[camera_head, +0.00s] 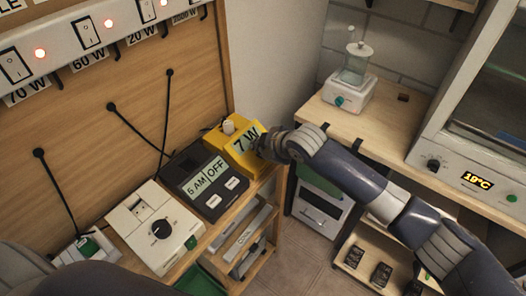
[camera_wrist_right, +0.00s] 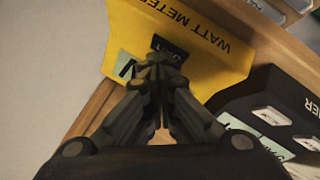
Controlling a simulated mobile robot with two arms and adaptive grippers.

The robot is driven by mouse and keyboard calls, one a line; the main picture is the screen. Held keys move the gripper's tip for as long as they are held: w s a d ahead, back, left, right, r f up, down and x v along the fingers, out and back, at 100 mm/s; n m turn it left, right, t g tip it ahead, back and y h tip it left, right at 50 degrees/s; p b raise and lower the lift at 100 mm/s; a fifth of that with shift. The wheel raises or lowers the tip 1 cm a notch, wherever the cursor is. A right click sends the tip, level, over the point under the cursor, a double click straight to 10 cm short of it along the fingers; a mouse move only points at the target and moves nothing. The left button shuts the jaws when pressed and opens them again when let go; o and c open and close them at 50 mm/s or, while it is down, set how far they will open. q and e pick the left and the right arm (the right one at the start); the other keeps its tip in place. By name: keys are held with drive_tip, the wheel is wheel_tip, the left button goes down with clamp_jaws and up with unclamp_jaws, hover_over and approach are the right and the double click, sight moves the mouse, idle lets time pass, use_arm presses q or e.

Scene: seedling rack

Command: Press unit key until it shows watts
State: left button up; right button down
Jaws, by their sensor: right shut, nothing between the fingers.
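The yellow watt meter (camera_head: 252,163) stands at the right end of the wooden shelf, and its display (camera_head: 244,141) reads "7 W". In the right wrist view the watt meter (camera_wrist_right: 205,38) fills the top, with the black unit key (camera_wrist_right: 170,46) on its face. My right gripper (camera_head: 262,147) is shut and empty at the meter's right side. In the wrist view its fingertips (camera_wrist_right: 160,64) lie right at the key's lower edge and cover part of the display. I cannot tell whether they touch the key. My left gripper is not in view.
A black timer (camera_head: 203,181) reading "5 AM OFF" stands beside the meter, then a white box with a dial (camera_head: 155,228). Cords hang on the wooden back panel (camera_head: 130,125). A second bench (camera_head: 380,118) on the right holds a small white device (camera_head: 350,92).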

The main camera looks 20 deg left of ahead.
drive_tip(key=shift+r+p, duration=0.75)
drive_tip(key=shift+p, duration=0.05)
wheel_tip(320, 180, up, 5)
drive_tip(key=p, duration=0.4)
drive_tip(key=shift+p, duration=0.3)
idle(0.4)
